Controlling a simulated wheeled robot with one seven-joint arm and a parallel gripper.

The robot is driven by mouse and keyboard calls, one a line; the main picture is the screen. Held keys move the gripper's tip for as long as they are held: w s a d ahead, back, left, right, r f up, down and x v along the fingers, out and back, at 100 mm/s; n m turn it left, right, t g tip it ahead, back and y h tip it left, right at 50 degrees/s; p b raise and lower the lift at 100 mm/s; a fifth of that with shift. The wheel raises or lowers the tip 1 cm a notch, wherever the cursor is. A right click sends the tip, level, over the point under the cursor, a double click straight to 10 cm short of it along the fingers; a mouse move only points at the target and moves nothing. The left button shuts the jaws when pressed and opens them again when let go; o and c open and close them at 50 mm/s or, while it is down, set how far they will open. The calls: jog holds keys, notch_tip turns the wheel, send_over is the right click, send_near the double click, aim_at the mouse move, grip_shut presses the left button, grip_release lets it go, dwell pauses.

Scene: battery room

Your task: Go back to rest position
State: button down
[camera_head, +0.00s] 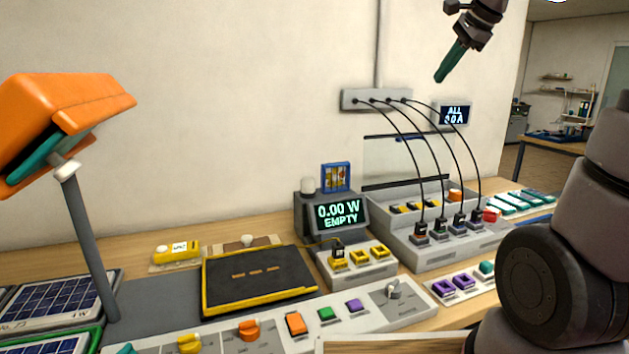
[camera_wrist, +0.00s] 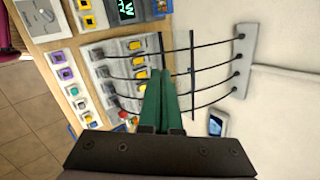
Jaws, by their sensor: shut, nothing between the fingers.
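My gripper (camera_head: 449,62) is at the top of the head view, in the air in front of the wall and above the bench. Its green fingers point down and to the left. In the wrist view the two green fingers (camera_wrist: 163,90) lie together, shut, with nothing between them. They hang over the charging station with the black cables, apart from it as far as I can tell.
Below my gripper stands the charging station (camera_head: 459,252), with several black cables running up to a wall box (camera_head: 365,99). A display (camera_head: 338,216) reads "0.00 W EMPTY". An orange lamp-like head (camera_head: 70,98) on a post rises at left. Air around my gripper is clear.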

jog(key=s+a+f+n, duration=0.1)
jog(key=s+f+n, duration=0.1)
jog(key=s+n, duration=0.2)
jog(key=s+a+f+n+h, duration=0.1)
jog(key=s+a+f+n, duration=0.1)
jog(key=s, duration=0.8)
jog(key=s+a+f+n, duration=0.2)
jog(key=s+f+n, duration=0.1)
jog(key=s+n, duration=0.3)
jog(key=shift+s+f+t, duration=0.3)
jog(key=shift+s, duration=0.25)
